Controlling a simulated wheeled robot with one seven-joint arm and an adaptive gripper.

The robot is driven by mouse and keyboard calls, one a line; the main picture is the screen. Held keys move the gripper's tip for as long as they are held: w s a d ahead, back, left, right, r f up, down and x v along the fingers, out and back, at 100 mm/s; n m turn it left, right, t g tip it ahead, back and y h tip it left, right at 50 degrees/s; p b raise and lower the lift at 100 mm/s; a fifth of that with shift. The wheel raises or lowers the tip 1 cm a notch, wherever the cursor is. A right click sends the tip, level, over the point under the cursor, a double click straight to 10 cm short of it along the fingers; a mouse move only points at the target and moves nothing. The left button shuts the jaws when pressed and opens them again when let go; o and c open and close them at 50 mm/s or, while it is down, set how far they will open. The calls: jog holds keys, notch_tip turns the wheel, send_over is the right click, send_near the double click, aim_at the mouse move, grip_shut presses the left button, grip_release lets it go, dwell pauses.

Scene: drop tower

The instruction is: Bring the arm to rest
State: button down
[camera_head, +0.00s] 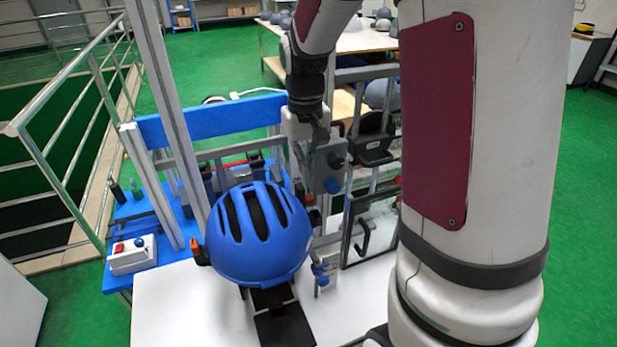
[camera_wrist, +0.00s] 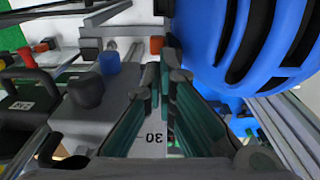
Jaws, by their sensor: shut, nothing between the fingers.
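My arm reaches down from the top of the head view to my gripper (camera_head: 318,132), partly lost against dark fittings behind the blue helmet (camera_head: 258,232). In the wrist view my gripper (camera_wrist: 164,78) is shut and empty, with its two teal-padded fingers close together. The helmet (camera_wrist: 262,45) shows large at the upper right of the wrist view, beside the fingers and apart from them. A grey block with knobs (camera_head: 328,170) stands close to my gripper; a block with a dark knob (camera_wrist: 82,110) is left of the fingers in the wrist view.
The helmet sits on a black support (camera_head: 283,320) above a white table (camera_head: 180,305). A metal upright (camera_head: 170,110) and a blue crossbar (camera_head: 215,122) stand close by. A small control box (camera_head: 132,255) is at the left. A railing (camera_head: 60,135) runs along the far left.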

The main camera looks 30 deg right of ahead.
notch_tip(320, 180, up, 7)
jog(key=shift+a, duration=0.15)
jog(key=shift+s, duration=0.1)
jog(key=s+a+r+n+t, duration=0.1)
jog(key=s+a+r+t, duration=0.1)
jog(key=s+a, duration=0.4)
jog(key=s+a+r+n+t, duration=0.1)
jog(key=s+a, duration=0.4)
jog(key=s, duration=0.8)
notch_tip(320, 180, up, 2)
jog(key=shift+a+r+t, duration=0.1)
jog(key=shift+a+t, duration=0.3)
jog(key=shift+t, duration=0.5)
